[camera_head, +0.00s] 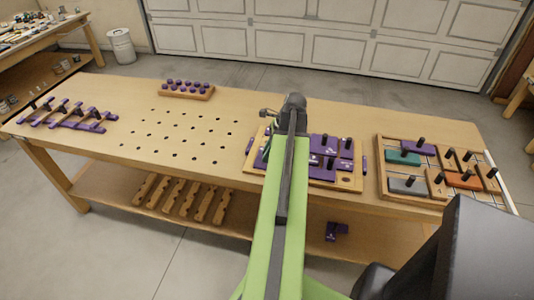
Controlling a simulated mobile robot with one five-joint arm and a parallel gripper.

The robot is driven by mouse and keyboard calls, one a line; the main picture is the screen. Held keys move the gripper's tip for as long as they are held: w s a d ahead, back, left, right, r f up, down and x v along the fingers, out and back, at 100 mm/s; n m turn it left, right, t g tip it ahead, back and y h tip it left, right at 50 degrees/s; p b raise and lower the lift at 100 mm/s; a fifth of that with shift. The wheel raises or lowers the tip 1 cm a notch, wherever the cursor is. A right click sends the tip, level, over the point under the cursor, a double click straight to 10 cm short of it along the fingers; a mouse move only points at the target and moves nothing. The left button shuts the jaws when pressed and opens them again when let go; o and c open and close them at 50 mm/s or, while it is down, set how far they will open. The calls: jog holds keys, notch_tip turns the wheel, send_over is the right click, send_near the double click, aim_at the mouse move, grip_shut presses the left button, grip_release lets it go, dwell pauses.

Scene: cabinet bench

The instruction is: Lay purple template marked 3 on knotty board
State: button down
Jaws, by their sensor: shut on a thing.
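The light wooden board (347,182) lies on the bench at centre right, partly behind my green arm. Purple templates (346,168) with black upright knobs lie on it, with purple strips at its left and right ends. Their marks are too small to read, so I cannot tell which is marked 3. My gripper (291,104) is at the far end of my arm, above the board's left part. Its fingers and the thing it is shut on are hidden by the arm. A bit of teal shows just left of the arm.
A wooden tray (380,183) at right holds teal, purple, grey and orange knobbed pieces. A purple rack (75,122) stands at far left, a block with purple knobs (187,91) at the back. The holed bench middle is clear. Wooden pieces (180,199) lie on the lower shelf.

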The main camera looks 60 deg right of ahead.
jog(key=c, duration=1.2)
grip_release()
jog(key=shift+o, duration=0.4)
jog(key=o, duration=0.3)
notch_tip(320, 180, up, 8)
jog(key=p, duration=0.8)
